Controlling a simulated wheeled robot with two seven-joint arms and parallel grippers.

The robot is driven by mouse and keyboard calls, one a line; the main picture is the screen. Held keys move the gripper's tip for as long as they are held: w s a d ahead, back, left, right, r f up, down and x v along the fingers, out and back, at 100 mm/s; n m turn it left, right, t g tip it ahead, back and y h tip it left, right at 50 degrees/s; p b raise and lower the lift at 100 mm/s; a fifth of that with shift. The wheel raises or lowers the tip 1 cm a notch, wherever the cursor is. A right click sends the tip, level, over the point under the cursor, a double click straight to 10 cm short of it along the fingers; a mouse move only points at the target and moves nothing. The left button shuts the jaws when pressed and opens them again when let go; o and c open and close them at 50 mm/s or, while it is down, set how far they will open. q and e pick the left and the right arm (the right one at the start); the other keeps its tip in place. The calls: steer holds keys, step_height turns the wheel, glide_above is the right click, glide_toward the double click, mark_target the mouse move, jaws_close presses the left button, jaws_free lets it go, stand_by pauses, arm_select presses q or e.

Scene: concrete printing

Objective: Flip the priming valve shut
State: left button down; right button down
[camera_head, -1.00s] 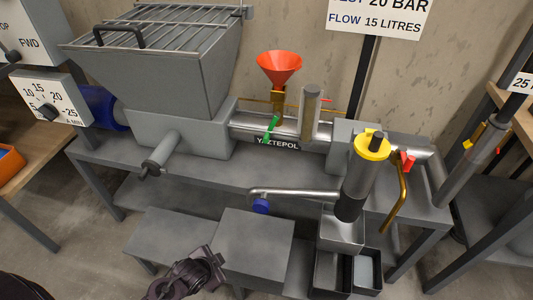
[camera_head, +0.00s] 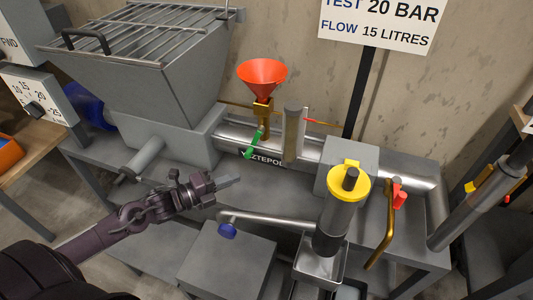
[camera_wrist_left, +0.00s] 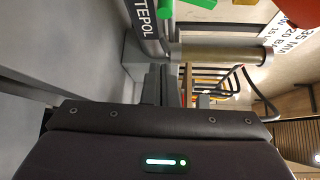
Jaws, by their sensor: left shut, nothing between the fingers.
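A brass valve (camera_head: 263,113) sits under an orange-red funnel (camera_head: 262,76) on the steel pump tube. Its green lever (camera_head: 254,143) slants down and to the left across the tube in the head view. In the left wrist view the green lever (camera_wrist_left: 195,3) is cut off by the top edge. My left gripper (camera_head: 229,182) is shut and empty, below and left of the lever and apart from it. In the left wrist view its fingers (camera_wrist_left: 155,85) point toward the tube. My right gripper is not in view.
The grey hopper (camera_head: 140,70) stands left of the valve. A yellow-capped cylinder (camera_head: 340,205) with a long lever (camera_head: 270,222) stands in front. A red-handled brass valve (camera_head: 383,230) is at right.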

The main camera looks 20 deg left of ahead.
mark_target(254, 142)
arm_select(q)
steer(key=shift+s+a+r, duration=0.1)
steer(key=shift+s+a, duration=0.05)
steer(key=shift+s, duration=0.05)
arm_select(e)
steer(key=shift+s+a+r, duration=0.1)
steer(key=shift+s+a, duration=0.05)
